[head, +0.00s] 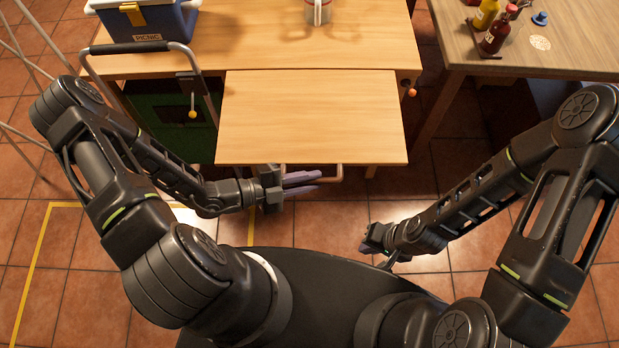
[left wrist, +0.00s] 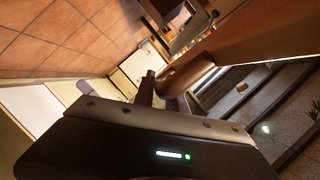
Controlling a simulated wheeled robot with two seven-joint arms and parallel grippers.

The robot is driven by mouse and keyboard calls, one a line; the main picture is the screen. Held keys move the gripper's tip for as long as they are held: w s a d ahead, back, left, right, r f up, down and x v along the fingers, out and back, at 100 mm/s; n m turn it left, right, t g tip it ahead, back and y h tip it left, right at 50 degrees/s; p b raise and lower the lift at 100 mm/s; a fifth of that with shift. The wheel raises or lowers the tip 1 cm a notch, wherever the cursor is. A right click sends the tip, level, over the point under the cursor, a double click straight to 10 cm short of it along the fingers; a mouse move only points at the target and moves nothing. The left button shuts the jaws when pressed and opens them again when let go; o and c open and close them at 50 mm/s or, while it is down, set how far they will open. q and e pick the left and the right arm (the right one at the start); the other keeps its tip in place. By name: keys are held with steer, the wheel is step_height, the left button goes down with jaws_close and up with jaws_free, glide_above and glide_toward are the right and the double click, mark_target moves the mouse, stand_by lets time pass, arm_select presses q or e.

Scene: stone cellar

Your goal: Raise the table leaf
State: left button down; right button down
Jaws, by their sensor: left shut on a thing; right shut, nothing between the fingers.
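The table leaf (head: 310,115) is a pale wooden panel at the front of the wooden table (head: 270,45). It looks raised, level or nearly level with the tabletop; the exact angle is hard to tell from above. A bar handle (head: 340,174) hangs below its front edge. My left gripper (head: 302,183), with purple fingers, is shut on this handle near its left end. In the left wrist view the fingers (left wrist: 158,90) meet the rounded handle (left wrist: 186,78). My right gripper (head: 372,240) is shut and empty, low and right, apart from the leaf.
A blue picnic cooler (head: 150,25) and a metal-and-glass vessel (head: 318,12) stand on the table. An orange knob (head: 412,93) is at its right side. A trolley-like metal handle (head: 135,47) stands at left. A second table (head: 560,55) with bottles is at right.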

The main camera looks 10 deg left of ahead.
arm_select(q)
steer(key=c, duration=1.4)
jaws_free()
steer(key=shift+o, duration=0.2)
steer(key=shift+a, duration=0.15)
steer(key=b+v, duration=0.1)
steer(key=v, duration=0.6)
steer(key=shift+s+a, duration=0.2)
steer(key=shift+r, duration=0.1)
steer(key=r+p+v, duration=0.1)
steer(key=p+v, duration=0.2)
steer(key=v, duration=0.6)
steer(key=shift+w, duration=0.4)
steer(key=shift+a+f, duration=0.1)
